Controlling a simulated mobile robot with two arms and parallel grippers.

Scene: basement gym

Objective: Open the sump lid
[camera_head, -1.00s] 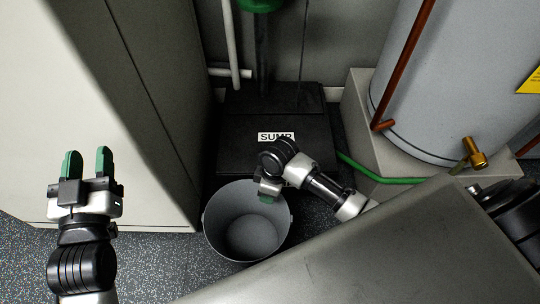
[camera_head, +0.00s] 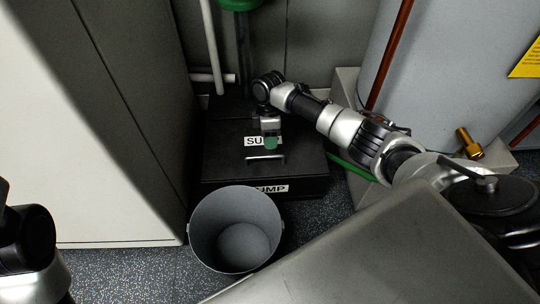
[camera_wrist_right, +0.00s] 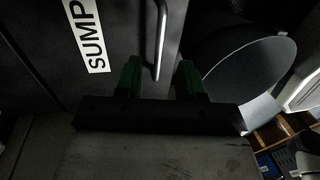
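The sump lid (camera_head: 229,171) is a flat black cover on a black box, with a white SUMP label (camera_head: 256,141) on top and another on the front side. A thin metal bar handle (camera_head: 265,158) sits on top near the front edge. My right gripper (camera_head: 271,143), with green fingers, points down over the lid just behind the handle. In the right wrist view the gripper (camera_wrist_right: 158,65) is open, and the handle (camera_wrist_right: 161,38) appears between the fingers; contact cannot be told. The lid looks closed. Only part of my left arm shows; its gripper is out of view.
A grey bucket (camera_head: 235,230) stands on the floor right in front of the sump. A pale cabinet (camera_head: 120,120) is on the left. A tank (camera_head: 450,80) with a brass valve (camera_head: 468,143) and a green hose is on the right. A pipe rises behind the lid.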

